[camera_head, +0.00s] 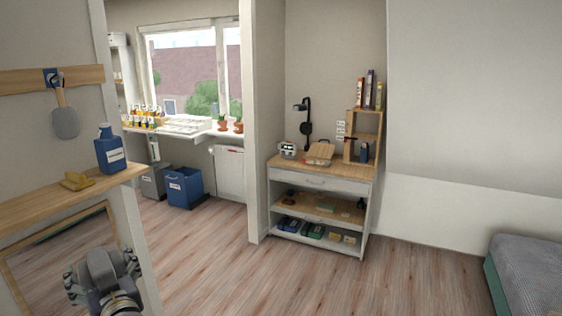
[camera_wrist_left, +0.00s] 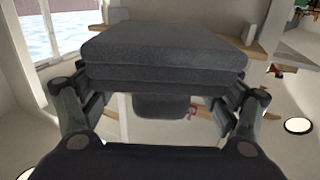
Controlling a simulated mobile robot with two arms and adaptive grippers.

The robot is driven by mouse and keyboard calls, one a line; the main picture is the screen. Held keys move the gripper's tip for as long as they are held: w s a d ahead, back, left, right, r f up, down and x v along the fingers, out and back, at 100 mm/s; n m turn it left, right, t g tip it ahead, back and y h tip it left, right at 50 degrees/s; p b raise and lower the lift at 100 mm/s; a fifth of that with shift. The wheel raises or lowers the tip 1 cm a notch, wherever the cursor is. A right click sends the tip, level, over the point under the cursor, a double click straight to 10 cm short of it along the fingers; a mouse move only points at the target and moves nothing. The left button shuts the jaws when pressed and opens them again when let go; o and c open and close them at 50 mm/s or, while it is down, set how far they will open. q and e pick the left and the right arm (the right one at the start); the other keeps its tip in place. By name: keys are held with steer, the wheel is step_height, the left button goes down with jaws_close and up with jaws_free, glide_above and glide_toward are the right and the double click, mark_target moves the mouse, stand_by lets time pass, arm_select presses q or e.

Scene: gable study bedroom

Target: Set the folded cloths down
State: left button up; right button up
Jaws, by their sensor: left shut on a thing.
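The folded cloths (camera_wrist_left: 165,50) are a dark grey stack of flat layers, seen close up in the left wrist view. My left gripper (camera_wrist_left: 165,88) is shut on them, with one finger at each side of the stack. A smaller dark grey shape (camera_wrist_left: 160,106) shows below the stack; I cannot tell whether it belongs to the cloths. In the head view my left gripper (camera_head: 102,273) is at the lower left, below the wall shelf. My right gripper is not in view.
A desk unit (camera_head: 320,172) with lower shelves stands across the room. A blue bin (camera_head: 185,188) stands under the window. A bed (camera_head: 528,272) is at right. The middle floor is clear.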

arm_select(q)
steer(key=s+d+f+m+t+h, duration=0.2)
steer(key=s+d+f+m+h, duration=0.2)
steer(key=s+d, duration=0.6)
steer(key=s+d+f+m+t+h, duration=0.2)
steer(key=s+d+f+m+h, duration=0.2)
steer(key=s+d+h, duration=0.4)
steer(key=shift+s+d+f+m+t, duration=0.35)
steer(key=shift+s+d+f, duration=0.45)
steer(key=shift+s, duration=0.45)
steer(key=shift+d+r, duration=0.1)
